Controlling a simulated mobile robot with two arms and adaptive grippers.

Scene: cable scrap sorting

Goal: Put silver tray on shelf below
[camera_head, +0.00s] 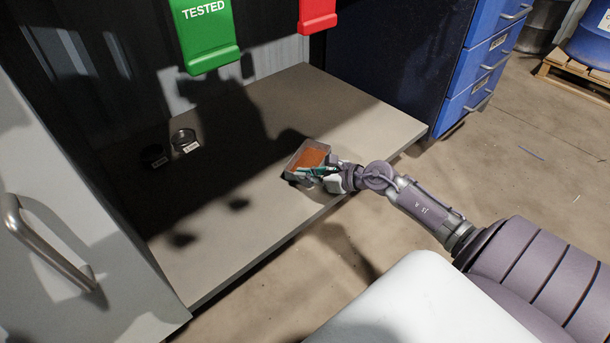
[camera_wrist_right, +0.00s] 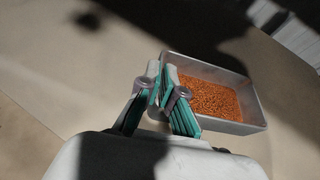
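The silver tray (camera_head: 291,173), a small rectangular metal tray filled with orange-brown granules, is at the front edge of the shelf board (camera_head: 345,110). My right gripper (camera_head: 322,172) reaches it from the right. In the right wrist view, the teal-padded fingers (camera_wrist_right: 164,100) are closed about the near-left wall of the tray (camera_wrist_right: 225,127), one finger on its inner side. The tray looks roughly level. I cannot tell whether its bottom touches the shelf or is slightly above it. My left gripper is not in view.
Two small round containers, one dark (camera_head: 152,154) and one clear with a label (camera_head: 184,139), stand at the shelf's back left. A green TESTED sign (camera_head: 207,35) and a red one (camera_head: 317,14) hang above. A cabinet door with a handle (camera_head: 45,245) is at left. The shelf's right part is clear.

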